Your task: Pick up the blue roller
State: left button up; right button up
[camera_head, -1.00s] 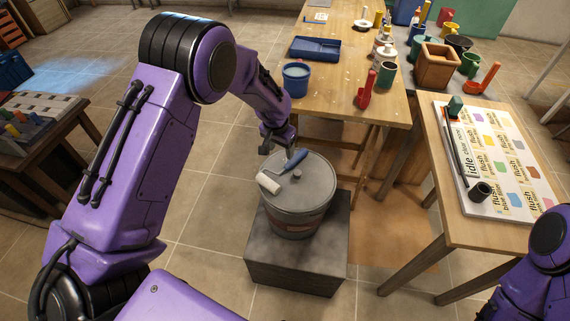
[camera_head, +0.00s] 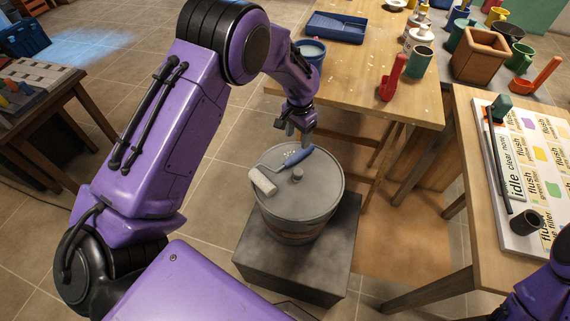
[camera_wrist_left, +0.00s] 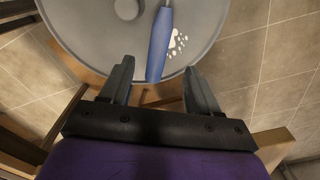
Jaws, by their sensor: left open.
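The blue roller (camera_head: 295,157) lies on the flat lid of a grey drum (camera_head: 303,195). Its blue handle points towards the back right and its white roller head (camera_head: 262,181) is at the lid's left side. My left gripper (camera_head: 296,132) is just above and behind the handle end. In the left wrist view the blue handle (camera_wrist_left: 159,45) reaches down between the two open fingers (camera_wrist_left: 158,85), touching neither in that view. The roller head is out of that view. My right arm shows only partly at the lower right corner, and its gripper is not seen.
The drum stands on a dark grey block (camera_head: 290,262). A wooden table (camera_head: 405,108) behind it holds a blue cup (camera_head: 311,55), a blue tray (camera_head: 336,27) and a red-handled tool (camera_head: 393,78).

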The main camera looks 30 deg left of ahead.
aim_at(295, 155)
pick_arm(q)
notch_tip(295, 155, down, 3)
jog(key=shift+f, duration=0.1)
jog(key=f+p, duration=0.1)
jog(key=s+f+p, duration=0.1)
jog(key=f, duration=0.1)
notch_tip(295, 155, down, 3)
jog(key=shift+a+r, duration=0.1)
grip_shut()
